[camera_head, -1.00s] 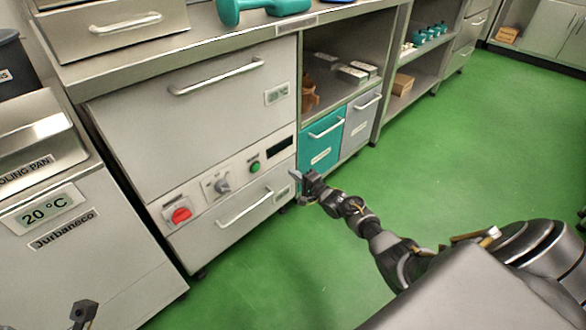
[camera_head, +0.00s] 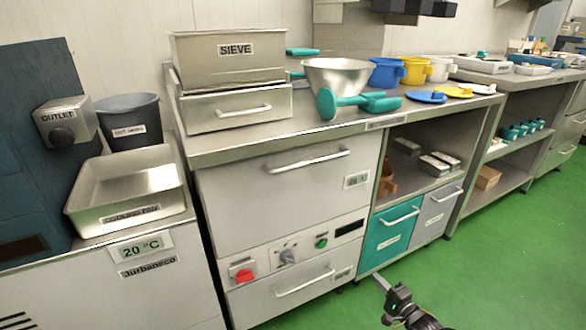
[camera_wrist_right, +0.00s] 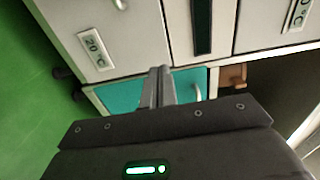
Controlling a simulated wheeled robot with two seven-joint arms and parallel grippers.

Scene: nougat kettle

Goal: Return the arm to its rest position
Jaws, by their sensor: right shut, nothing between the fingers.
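My right gripper (camera_head: 383,284) shows at the bottom of the head view, right of centre, with its dark arm coming in from the lower edge. Its fingers are together and hold nothing. In the right wrist view its two fingers (camera_wrist_right: 158,88) lie side by side, pointing at the cabinet fronts, with the teal drawer (camera_wrist_right: 122,95) behind them. In the head view the gripper is in front of the teal drawer (camera_head: 385,240), low over the green floor. I cannot make out my left gripper in the head view.
The steel cabinet (camera_head: 280,200) with a red knob (camera_head: 244,275) stands left of the gripper. A grey drawer (camera_head: 436,212) is beside the teal one. The counter holds a metal bowl (camera_head: 334,76) and a teal tool (camera_head: 350,103). Green floor (camera_head: 490,280) is clear at right.

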